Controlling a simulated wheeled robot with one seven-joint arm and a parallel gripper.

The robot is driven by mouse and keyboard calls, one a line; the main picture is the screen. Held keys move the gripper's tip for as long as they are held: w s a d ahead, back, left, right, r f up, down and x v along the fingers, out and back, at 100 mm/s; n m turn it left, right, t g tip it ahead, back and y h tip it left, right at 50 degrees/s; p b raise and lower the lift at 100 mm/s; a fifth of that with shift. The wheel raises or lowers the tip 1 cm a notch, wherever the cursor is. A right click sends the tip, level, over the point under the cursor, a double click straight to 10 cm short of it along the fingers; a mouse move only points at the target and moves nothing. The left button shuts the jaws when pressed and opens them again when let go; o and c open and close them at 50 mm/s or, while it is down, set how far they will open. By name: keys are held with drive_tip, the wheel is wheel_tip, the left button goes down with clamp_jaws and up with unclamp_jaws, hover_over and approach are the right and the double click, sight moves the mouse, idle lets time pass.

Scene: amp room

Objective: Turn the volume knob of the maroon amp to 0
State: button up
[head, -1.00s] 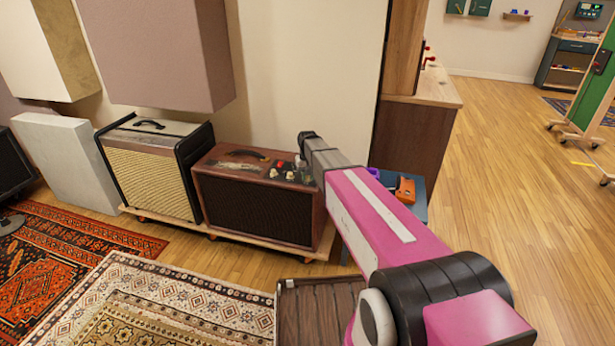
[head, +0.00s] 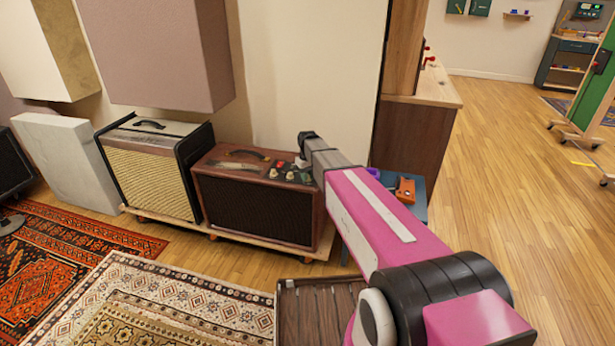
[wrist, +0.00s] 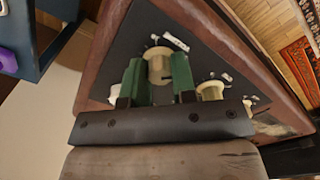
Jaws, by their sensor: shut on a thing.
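The maroon amp (head: 255,208) stands on a low wooden board against the wall, its dark control panel on top. In the wrist view, my gripper (wrist: 158,72) has its green fingers on both sides of a cream knob (wrist: 157,62) and is shut on it. A pale label mark lies beside this knob, too small to read, so I cannot tell its setting. Another cream knob (wrist: 210,90) sits to the right, with a further one partly hidden behind my gripper. In the head view, my arm covers the amp's right end.
A cream-fronted amp (head: 155,165) stands just left of the maroon one. A wooden cabinet (head: 412,140) is behind my arm, with a blue stand (head: 420,205) holding an orange item. Patterned rugs (head: 180,305) cover the front floor. Open wooden floor lies to the right.

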drive_tip(key=o, duration=0.9)
drive_tip(key=shift+o, duration=0.2)
drive_tip(key=shift+r, duration=0.1)
wheel_tip(320, 180, up, 11)
drive_tip(key=shift+f, duration=0.2)
